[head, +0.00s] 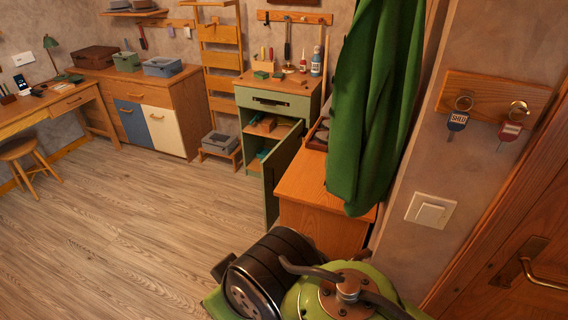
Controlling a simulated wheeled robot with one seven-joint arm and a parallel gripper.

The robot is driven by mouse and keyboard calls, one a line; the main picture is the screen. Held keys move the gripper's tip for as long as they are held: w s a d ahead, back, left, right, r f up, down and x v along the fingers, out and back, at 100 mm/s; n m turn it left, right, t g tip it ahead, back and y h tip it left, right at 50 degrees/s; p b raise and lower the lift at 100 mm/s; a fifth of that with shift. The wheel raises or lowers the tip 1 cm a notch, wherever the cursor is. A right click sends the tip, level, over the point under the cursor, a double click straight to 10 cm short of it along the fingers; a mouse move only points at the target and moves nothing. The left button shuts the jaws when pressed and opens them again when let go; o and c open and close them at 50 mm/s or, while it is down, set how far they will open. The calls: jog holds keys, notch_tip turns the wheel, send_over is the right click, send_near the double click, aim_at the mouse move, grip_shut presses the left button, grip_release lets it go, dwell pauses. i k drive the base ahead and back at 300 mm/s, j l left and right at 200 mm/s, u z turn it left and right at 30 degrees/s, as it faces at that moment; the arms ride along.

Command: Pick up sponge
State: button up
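I cannot make out a sponge for certain. A small green block (261,75) lies on top of the green cabinet (262,119) at the back, in the head view. The cabinet's door (284,170) stands open toward me. Inside, a tan block-like thing (266,124) is on the upper shelf, and a small teal thing (263,153) is lower down; both are too small to tell what they are. My gripper is not in view.
An orange wooden cabinet (320,190) and a hanging green cloth (376,100) stand at right of the open door. A wooden ladder shelf (221,60), a low cabinet (140,105) and a stool (22,155) line the back and left. The wooden floor (120,230) is clear.

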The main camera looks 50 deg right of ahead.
aim_at(261, 75)
jog(key=z, duration=1.5)
